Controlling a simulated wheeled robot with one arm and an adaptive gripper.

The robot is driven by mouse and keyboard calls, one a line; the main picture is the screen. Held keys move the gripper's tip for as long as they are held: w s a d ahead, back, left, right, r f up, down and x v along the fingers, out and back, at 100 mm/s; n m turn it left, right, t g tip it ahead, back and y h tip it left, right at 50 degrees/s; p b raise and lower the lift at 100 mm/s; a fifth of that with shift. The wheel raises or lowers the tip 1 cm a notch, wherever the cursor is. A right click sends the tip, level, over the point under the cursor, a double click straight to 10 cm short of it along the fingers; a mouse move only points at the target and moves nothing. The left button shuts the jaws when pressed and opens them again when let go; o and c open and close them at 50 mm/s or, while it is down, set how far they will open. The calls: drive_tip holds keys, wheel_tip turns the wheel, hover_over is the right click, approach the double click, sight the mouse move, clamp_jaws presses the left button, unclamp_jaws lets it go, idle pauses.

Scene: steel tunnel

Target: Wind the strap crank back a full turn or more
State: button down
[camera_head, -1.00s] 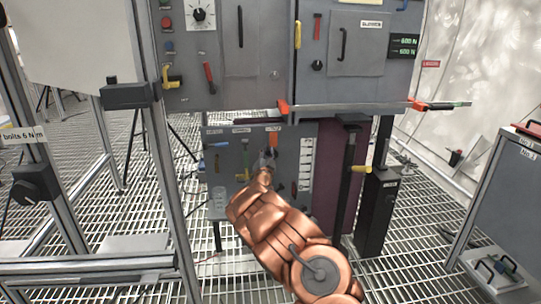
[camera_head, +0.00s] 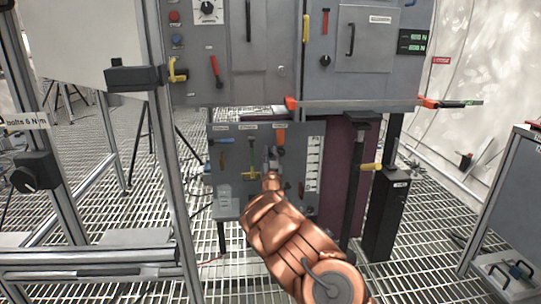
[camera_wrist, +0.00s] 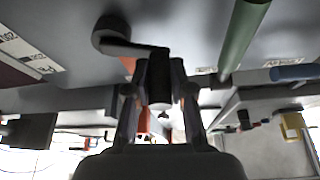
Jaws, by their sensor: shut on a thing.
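The strap crank (camera_wrist: 122,42) shows in the wrist view as a dark arm with a round hub at upper left and a black grip (camera_wrist: 159,78) at its other end. My gripper (camera_wrist: 158,95) is shut on that black grip, one finger on each side. In the head view my gripper (camera_head: 271,158) is at the front of the low grey panel (camera_head: 230,172), just below an orange handle (camera_head: 279,138). There it is small, and the crank is mostly hidden by my gripper and wrist.
A green lever (camera_wrist: 243,38) and a blue handle (camera_wrist: 293,72) stand close beside my gripper. The upper cabinet (camera_head: 235,60) overhangs the low panel. A black post (camera_head: 384,215) with a yellow handle (camera_head: 371,167) stands to the right. A metal frame (camera_head: 172,190) rises at left.

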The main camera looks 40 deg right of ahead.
drive_tip(key=shift+a, duration=0.1)
drive_tip(key=c, duration=1.3)
unclamp_jaws()
drive_tip(key=shift+s+a+f, duration=0.25)
drive_tip(key=shift+a+f, duration=0.05)
drive_tip(key=shift+a, duration=0.05)
drive_tip(key=shift+v, duration=5.4)
drive_tip(key=shift+s+r, duration=0.1)
